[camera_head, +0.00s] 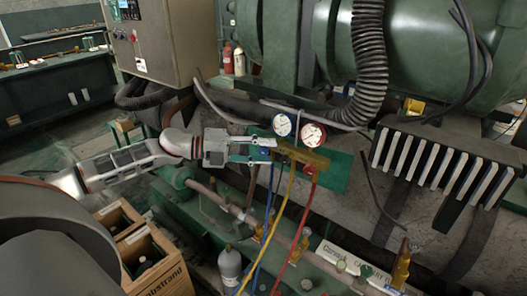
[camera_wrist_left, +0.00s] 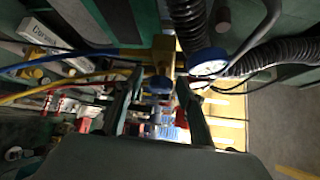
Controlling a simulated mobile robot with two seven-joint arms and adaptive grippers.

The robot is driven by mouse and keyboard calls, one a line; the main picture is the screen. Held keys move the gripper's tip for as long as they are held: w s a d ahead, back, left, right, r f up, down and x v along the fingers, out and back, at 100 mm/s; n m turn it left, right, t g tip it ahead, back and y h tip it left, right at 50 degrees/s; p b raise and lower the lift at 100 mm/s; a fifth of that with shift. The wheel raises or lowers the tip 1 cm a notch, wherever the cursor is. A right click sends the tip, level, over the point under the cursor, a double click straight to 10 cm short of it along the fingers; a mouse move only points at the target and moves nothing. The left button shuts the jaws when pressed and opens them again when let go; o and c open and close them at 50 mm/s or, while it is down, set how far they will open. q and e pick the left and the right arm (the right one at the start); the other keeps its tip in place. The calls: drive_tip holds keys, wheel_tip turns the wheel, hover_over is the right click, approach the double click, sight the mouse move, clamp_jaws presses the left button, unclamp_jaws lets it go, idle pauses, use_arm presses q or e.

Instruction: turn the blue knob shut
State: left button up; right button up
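The blue knob (camera_wrist_left: 160,84) shows in the left wrist view, on the near end of the brass manifold (camera_wrist_left: 163,52). In the head view the manifold (camera_head: 302,154) sits below a blue-rimmed gauge (camera_head: 282,125) and a red-rimmed gauge (camera_head: 312,135). My left gripper (camera_head: 268,150) is at the manifold's left end, and the knob is mostly hidden there. In the wrist view the fingers of my left gripper (camera_wrist_left: 160,90) stand apart on either side of the knob, with gaps visible; contact cannot be told. My right gripper is not in view.
Blue, yellow and red hoses (camera_head: 284,205) hang below the manifold. A green machine tank (camera_head: 425,60) and a black corrugated hose (camera_head: 369,55) are behind. A wooden crate (camera_head: 160,265) and a grey bottle (camera_head: 230,266) stand below. A finned block (camera_head: 440,160) is at right.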

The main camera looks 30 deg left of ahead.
sight(260, 152)
use_arm(q)
drive_tip(key=shift+v, duration=6)
drive_tip(key=s+d+f+n+t+y, duration=0.2)
drive_tip(key=f+n, duration=0.3)
drive_tip(key=f, duration=0.3)
drive_tip(key=s+d+f+n+t+y, duration=0.1)
drive_tip(key=s+d+f+n+y, duration=0.15)
drive_tip(key=f+n, duration=0.4)
drive_tip(key=s+d+f+n+t+y, duration=0.1)
drive_tip(key=s+f+n+t+y, duration=0.2)
drive_tip(key=f, duration=0.6)
drive_tip(key=s+d+f+n+g+y, duration=0.1)
drive_tip(key=s+d+f+n+g, duration=0.2)
drive_tip(key=d, duration=0.7)
drive_tip(key=s+d+f+n+g+y, duration=0.1)
drive_tip(key=s+d+f+n+g, duration=0.1)
drive_tip(key=s+d+f+n, duration=0.4)
drive_tip(key=d+f+n, duration=0.1)
drive_tip(key=d+f, duration=0.3)
drive_tip(key=shift+s+f+n+g, duration=0.15)
drive_tip(key=shift+f+n+g, duration=0.05)
drive_tip(key=shift+n+g, duration=0.2)
